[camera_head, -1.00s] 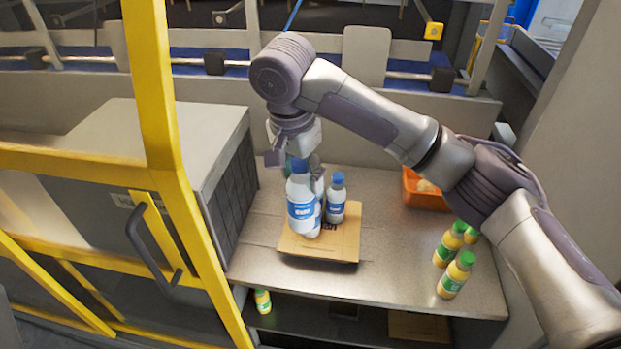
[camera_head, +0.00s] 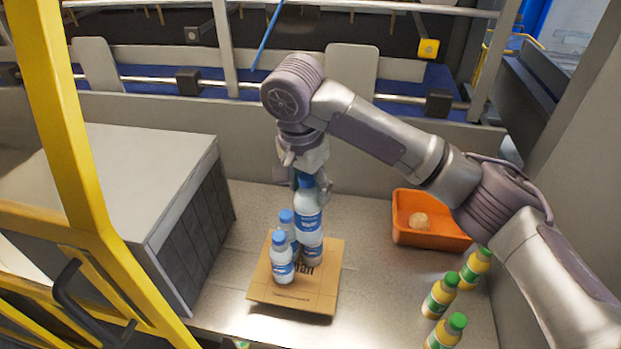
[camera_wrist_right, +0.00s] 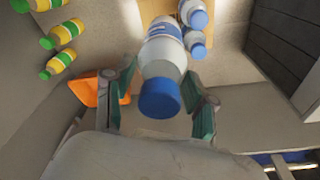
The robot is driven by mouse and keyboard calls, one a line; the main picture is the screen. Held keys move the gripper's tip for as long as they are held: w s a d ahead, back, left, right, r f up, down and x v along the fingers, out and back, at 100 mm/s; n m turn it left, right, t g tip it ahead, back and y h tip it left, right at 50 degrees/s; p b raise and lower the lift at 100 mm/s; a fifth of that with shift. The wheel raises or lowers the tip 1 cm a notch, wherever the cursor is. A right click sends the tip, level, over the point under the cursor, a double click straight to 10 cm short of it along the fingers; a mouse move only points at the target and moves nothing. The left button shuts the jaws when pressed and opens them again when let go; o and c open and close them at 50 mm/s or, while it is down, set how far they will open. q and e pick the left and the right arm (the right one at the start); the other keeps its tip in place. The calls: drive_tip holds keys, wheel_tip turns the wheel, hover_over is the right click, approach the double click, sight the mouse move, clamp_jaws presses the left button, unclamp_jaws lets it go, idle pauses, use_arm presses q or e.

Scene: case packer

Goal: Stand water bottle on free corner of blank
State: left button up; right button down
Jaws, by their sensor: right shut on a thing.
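My right gripper (camera_head: 311,186) is shut on a white water bottle (camera_head: 307,208) with a blue cap and blue label, held near upright. In the right wrist view the held bottle (camera_wrist_right: 162,62) is between the two fingers. The cardboard blank (camera_head: 292,297) lies flat on the metal table. I cannot tell the gap beneath the held bottle. My left gripper is not in view.
An orange bin (camera_head: 430,236) with a pale round item stands at the back right. Several green-capped yellow bottles (camera_head: 440,295) stand at the right. A grey box-shaped housing (camera_head: 150,190) and yellow frame (camera_head: 50,120) bound the left. The table is clear between blank and yellow bottles.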

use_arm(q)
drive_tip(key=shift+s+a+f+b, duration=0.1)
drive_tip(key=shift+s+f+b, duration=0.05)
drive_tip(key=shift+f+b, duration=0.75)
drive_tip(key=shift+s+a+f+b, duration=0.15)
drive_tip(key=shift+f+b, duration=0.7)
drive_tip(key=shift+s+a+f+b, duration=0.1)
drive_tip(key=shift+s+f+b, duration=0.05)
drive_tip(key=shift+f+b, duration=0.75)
use_arm(e)
wheel_tip(320, 180, down, 17)
drive_tip(key=shift+s, duration=0.15)
drive_tip(key=shift+a+f, duration=0.1)
drive_tip(key=shift+f, duration=0.35)
drive_tip(key=shift+c, duration=1.4)
unclamp_jaws()
